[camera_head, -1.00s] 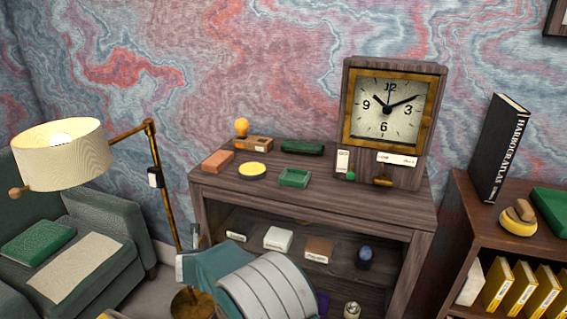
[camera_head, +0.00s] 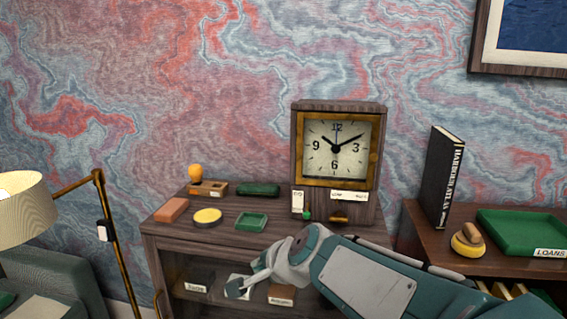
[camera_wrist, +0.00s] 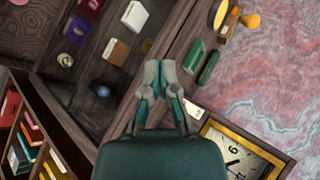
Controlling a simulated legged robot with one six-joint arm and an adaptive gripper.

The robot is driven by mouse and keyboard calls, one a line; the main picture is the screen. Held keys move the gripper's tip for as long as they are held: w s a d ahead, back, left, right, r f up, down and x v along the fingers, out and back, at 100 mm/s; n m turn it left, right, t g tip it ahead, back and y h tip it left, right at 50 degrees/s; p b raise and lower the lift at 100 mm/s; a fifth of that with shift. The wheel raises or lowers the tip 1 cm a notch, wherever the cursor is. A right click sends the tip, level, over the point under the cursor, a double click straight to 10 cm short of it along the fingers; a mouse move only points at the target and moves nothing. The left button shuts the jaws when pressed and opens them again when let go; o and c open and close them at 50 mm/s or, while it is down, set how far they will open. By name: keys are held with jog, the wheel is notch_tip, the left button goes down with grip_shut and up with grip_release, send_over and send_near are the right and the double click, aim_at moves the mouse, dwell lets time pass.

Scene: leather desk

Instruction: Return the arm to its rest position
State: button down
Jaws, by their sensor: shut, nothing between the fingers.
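My arm reaches in from the lower right of the head view, its upper link teal and grey. My gripper (camera_head: 236,288) is in front of the cabinet's open shelf, below the cabinet top. In the wrist view my gripper (camera_wrist: 158,72) has its two fingers together, with nothing between them. The arm covers part of the cabinet's front and right side.
A bookcase with a black book (camera_head: 445,178) and green tray (camera_head: 524,230) stands right. A lamp (camera_head: 22,205) stands left.

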jog(key=s+d+f+n+g+h, duration=0.1)
jog(key=s+d+f+n+h, duration=0.1)
jog(key=s+d, duration=0.8)
jog(key=s+d+f+n+g+h, duration=0.1)
jog(key=s+d+f+n+h, duration=0.2)
jog(key=s+d+n, duration=0.4)
jog(key=s+d+h, duration=0.1)
jog(key=s+d, duration=0.2)
jog(key=shift+s, duration=0.25)
